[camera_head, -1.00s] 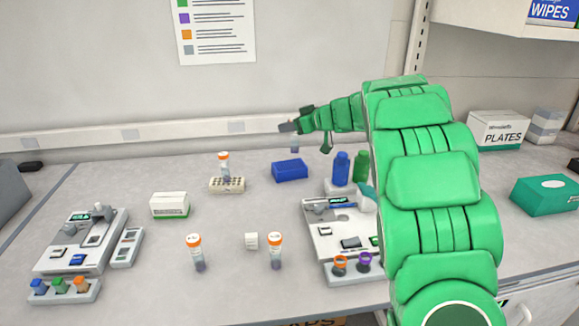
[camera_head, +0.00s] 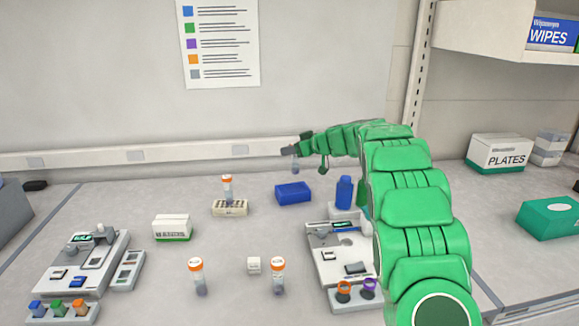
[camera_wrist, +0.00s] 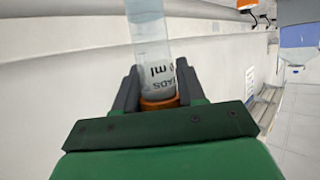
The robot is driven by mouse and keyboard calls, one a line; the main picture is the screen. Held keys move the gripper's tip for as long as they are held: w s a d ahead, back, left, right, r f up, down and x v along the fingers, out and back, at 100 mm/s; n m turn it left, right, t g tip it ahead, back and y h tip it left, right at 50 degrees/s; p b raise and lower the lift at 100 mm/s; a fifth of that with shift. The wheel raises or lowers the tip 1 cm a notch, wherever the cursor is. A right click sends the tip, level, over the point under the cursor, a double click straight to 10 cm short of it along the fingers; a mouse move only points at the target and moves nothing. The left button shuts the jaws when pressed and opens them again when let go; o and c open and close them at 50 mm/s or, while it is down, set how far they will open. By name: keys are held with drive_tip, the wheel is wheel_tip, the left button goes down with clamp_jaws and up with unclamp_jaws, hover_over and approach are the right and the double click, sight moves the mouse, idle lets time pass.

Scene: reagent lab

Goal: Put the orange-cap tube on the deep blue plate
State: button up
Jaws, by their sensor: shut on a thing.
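My gripper (camera_head: 290,151) is over the back of the bench, and in the wrist view (camera_wrist: 158,90) its jaws are shut on an orange-cap tube. The tube's orange cap (camera_wrist: 160,103) sits between the fingers, and its clear body (camera_wrist: 150,40) with printed marks extends beyond them. In the head view the held tube (camera_head: 295,164) hangs small below the jaws, with its cap hidden. The deep blue plate (camera_head: 293,194) lies on the bench, below the gripper in the picture. A gap shows between tube and plate.
Another orange-cap tube (camera_head: 228,188) stands in a pale rack (camera_head: 230,208) left of the plate. Two more stand in front (camera_head: 198,277) (camera_head: 278,275). A blue bottle (camera_head: 344,193) stands right of the plate, near a grey device (camera_head: 330,265). Bench around the plate's front is clear.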

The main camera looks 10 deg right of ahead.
drive_tip(key=shift+w+f, duration=0.95)
drive_tip(key=shift+f, duration=0.6)
drive_tip(key=shift+w+f, duration=0.95)
drive_tip(key=shift+f, duration=0.6)
drive_tip(key=shift+w+f, duration=0.95)
drive_tip(key=shift+f, duration=0.6)
drive_tip(key=o, duration=1)
drive_tip(key=shift+f, duration=0.1)
